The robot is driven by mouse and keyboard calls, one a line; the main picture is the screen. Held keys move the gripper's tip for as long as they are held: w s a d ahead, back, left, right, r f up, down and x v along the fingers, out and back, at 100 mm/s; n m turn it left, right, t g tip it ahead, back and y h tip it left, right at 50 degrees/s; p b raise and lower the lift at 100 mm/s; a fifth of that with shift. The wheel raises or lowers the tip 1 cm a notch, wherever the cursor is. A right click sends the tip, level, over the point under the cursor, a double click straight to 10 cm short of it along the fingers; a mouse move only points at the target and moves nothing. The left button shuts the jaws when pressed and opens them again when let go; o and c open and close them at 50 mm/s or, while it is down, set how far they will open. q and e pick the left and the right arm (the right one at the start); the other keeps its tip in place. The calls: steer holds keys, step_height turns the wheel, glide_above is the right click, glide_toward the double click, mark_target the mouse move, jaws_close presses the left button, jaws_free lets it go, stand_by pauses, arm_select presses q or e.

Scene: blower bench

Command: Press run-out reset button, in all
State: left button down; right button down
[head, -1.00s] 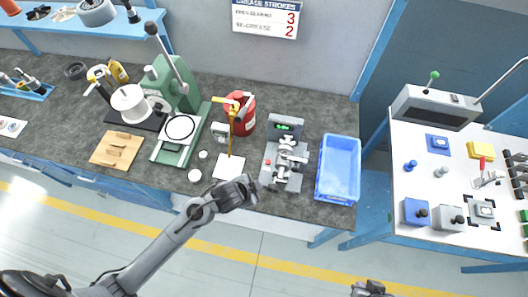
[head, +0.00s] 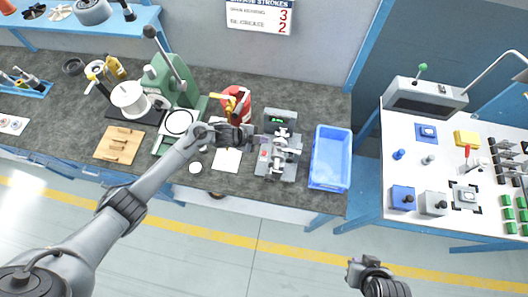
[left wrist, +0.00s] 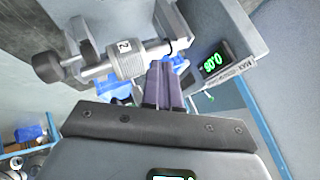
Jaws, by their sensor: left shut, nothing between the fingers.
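The run-out tester (head: 278,160) stands on the dark bench, left of the blue bin. Its green lit display (head: 280,121) is at the back and a metal shaft lies across its front. A small red button (head: 263,155) shows on its left side. Contact cannot be told. My right gripper (head: 356,272) is low in the picture, away from the bench, its jaws unclear.
A red can (head: 238,104) and a green press (head: 178,88) stand behind and left of my left gripper. The blue bin (head: 330,158) is close on the tester's right. A white table (head: 424,180) with parts is farther right.

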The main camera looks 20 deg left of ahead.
arm_select(q)
steer(key=shift+f, duration=0.15)
steer(key=b, duration=0.7)
glide_above(262, 154)
step_height(262, 154, down, 7)
steer(key=shift+r, duration=0.15)
steer(key=shift+f+b, duration=0.45)
steer(key=shift+f, duration=0.5)
stand_by(1.1)
steer(key=shift+f+b, duration=0.3)
steer(key=shift+f, duration=0.1)
steer(key=shift+f, duration=0.4)
stand_by(0.5)
steer(key=shift+r, duration=0.15)
steer(key=shift+r+p, duration=0.5)
steer(key=shift+r, duration=0.2)
stand_by(0.3)
